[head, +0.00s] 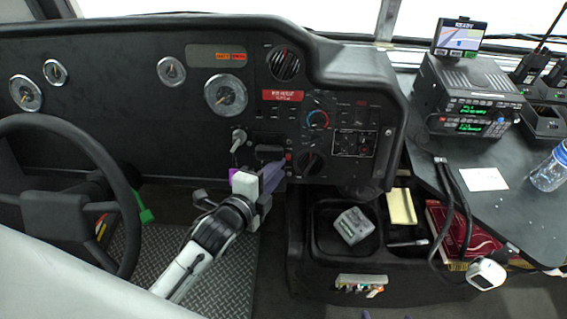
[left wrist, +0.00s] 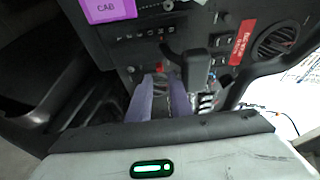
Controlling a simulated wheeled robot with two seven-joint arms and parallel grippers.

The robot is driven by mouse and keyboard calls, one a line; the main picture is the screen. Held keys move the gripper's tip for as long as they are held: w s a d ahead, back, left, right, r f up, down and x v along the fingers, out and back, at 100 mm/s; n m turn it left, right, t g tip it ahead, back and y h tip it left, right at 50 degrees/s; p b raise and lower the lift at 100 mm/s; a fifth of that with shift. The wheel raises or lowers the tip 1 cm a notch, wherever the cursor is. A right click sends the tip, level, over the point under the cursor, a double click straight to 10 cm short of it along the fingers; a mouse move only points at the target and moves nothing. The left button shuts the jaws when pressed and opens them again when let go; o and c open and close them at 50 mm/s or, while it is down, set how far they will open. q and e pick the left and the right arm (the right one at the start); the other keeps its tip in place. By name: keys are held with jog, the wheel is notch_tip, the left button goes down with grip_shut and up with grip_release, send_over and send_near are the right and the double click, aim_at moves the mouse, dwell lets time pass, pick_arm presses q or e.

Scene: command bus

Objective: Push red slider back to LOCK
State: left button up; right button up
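A small red slider (head: 289,157) sits on the black dash panel, left of a round black knob. It also shows in the left wrist view (left wrist: 159,67), just beyond and between my fingertips. My left gripper (head: 277,168) is at the panel, its purple fingers pointing at the slider's area. In the left wrist view the two fingers (left wrist: 163,80) stand apart with a gap between them and nothing held. I cannot tell whether a fingertip touches the slider. The LOCK marking is too small to read. Purple tips of my right gripper (head: 386,315) show apart at the bottom edge.
A black handle (left wrist: 190,64) projects close beside the fingers in the left wrist view. A purple CAB tag (left wrist: 108,9) hangs nearby. The steering wheel (head: 70,205) is at left. A console tray (head: 322,237) holding a grey device (head: 353,226) lies below right.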

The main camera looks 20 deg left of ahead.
aim_at(289, 159)
pick_arm(q)
jog(key=shift+x, duration=2.15)
grip_shut()
jog(key=shift+f, duration=0.1)
